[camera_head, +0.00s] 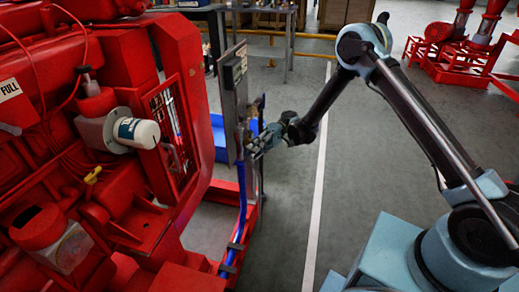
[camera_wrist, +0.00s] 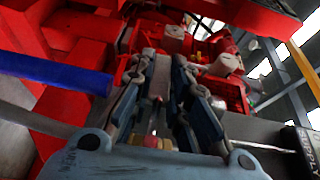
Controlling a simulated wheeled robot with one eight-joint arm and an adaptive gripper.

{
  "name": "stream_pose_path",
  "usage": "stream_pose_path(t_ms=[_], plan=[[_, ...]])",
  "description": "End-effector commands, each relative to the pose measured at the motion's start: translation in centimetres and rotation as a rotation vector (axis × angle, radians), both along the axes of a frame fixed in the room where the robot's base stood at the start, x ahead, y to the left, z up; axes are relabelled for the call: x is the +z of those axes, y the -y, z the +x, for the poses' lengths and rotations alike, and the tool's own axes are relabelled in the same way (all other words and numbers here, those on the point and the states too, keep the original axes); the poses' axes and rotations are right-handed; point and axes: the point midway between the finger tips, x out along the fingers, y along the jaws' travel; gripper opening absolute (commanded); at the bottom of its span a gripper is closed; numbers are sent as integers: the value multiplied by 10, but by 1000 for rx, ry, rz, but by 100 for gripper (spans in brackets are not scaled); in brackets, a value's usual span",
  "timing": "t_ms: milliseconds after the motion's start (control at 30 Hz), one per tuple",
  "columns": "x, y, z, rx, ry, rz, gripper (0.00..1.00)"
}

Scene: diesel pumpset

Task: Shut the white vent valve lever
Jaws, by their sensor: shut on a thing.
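My gripper (camera_head: 257,146) is at the right edge of an upright grey panel (camera_head: 235,88) on the red pumpset's skid. In the wrist view, the two fingers of my gripper (camera_wrist: 166,62) are close together around a narrow pale piece (camera_wrist: 160,80), which looks like the white vent valve lever. Red and yellow bits show lower down between the fingers. The fingers hide most of the lever, and its angle cannot be told. In the head view the lever is too small and covered to make out.
The red engine (camera_head: 150,60) fills the left side. A blue bin (camera_head: 218,140) is behind the panel.

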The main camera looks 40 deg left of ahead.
Motion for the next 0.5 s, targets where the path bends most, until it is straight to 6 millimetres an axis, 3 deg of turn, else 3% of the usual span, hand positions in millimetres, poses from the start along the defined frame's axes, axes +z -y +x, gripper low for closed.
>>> stream_pose_path(t_ms=[300, 333, 400, 500], plan=[[0, -4, -1, -4, 0, 0, 0], [0, -4, -1, -4, 0, 0, 18], [0, -3, -1, -2, 0, 0, 34], [0, -3, -2, -1, 0, 0, 37]])
